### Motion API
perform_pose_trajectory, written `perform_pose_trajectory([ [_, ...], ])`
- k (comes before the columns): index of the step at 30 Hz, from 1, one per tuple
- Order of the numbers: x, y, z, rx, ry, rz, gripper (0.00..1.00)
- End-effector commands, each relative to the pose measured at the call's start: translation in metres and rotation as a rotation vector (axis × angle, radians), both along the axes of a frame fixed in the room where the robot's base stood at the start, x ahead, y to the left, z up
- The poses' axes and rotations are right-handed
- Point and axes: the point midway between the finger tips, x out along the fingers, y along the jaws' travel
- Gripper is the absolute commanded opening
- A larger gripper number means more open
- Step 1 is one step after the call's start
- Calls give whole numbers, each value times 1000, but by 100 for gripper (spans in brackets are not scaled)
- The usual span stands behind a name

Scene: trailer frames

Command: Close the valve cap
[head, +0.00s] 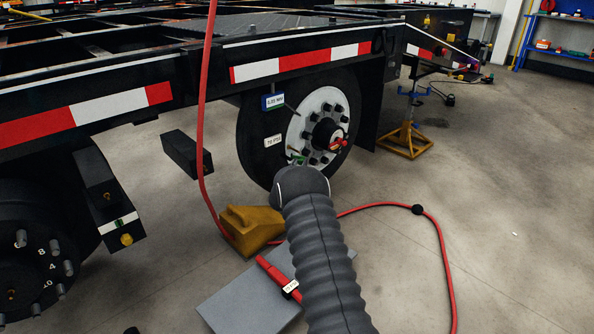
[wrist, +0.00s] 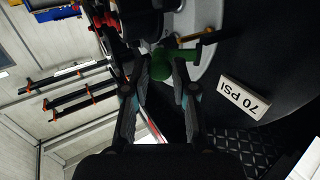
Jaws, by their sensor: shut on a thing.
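The green valve cap (wrist: 172,62) sits between the fingertips of my gripper (wrist: 161,76) in the wrist view, and the gripper is shut on it. A brass-coloured stem (wrist: 197,35) shows close to the cap at the wheel's pale hub. I cannot tell how far the cap is turned or seated. In the head view, a small bit of green (head: 298,160) shows at the lower left of the hub of the wheel (head: 258,160). There, my dark ribbed arm hides most of the gripper.
A "70 PSI" label (wrist: 245,96) is on the tyre. A yellow wheel chock (head: 250,228), a red hose (head: 432,222) and a grey plate with a red tool (head: 225,302) lie on the floor. A yellow stand (head: 405,138) is behind. The floor at right is mostly clear.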

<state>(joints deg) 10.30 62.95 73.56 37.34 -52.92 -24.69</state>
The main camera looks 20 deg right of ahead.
Motion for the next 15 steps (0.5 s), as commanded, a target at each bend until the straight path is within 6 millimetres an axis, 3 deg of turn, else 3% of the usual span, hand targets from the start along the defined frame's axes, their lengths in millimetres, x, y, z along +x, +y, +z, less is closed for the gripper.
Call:
perform_pose_trajectory([
  [15,5,-28,-1,0,1,366,0],
])
